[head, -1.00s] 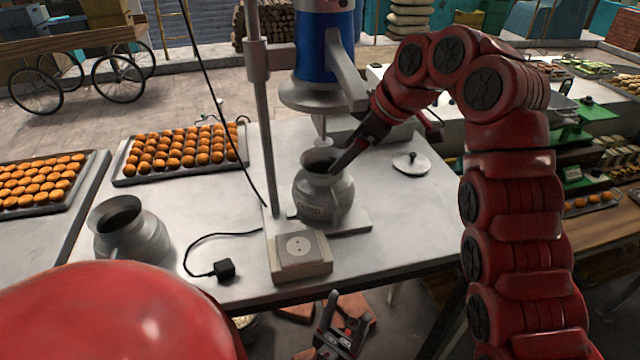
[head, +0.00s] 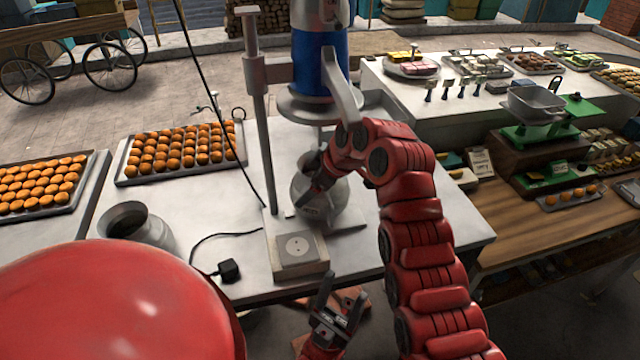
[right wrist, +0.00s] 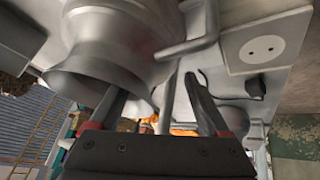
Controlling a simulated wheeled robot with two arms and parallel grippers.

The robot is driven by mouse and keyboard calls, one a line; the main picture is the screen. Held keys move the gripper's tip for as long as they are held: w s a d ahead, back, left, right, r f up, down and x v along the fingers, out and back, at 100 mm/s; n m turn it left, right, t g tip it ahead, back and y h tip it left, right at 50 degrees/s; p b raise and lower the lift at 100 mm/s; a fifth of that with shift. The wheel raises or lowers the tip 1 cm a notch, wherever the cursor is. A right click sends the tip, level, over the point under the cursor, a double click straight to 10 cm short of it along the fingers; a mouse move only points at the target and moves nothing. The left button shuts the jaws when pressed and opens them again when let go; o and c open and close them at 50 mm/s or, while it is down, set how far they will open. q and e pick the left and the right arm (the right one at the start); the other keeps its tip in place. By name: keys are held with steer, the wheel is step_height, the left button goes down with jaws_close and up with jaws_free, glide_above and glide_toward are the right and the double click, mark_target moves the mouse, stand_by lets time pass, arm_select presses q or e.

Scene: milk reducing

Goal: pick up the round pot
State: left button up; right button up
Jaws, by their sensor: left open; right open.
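A round grey metal pot (head: 336,205) stands under the blue mixer-like machine, partly hidden by my right gripper and arm. My right gripper (head: 308,196) is open in front of this pot. In the right wrist view, the pot (right wrist: 105,45) looms close above the open fingers (right wrist: 158,90), its dark mouth facing down in the picture; one finger overlaps its rim. I cannot tell whether it touches. A second round metal pot (head: 150,228) stands at the table's left, partly hidden by my red body. My left gripper (head: 336,308) is open and empty below the table's front edge.
The machine (head: 318,60) and its post (head: 258,120) stand close around the middle pot. A socket box (head: 300,252) and black plug (head: 229,270) are in front. A tray of orange buns (head: 180,150) lies behind left. A counter with scales (head: 535,105) is at right.

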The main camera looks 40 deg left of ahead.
steer(key=shift+a+f, duration=0.2)
steer(key=shift+f, duration=0.1)
jaws_close()
steer(key=shift+r, duration=0.1)
stand_by(1.1)
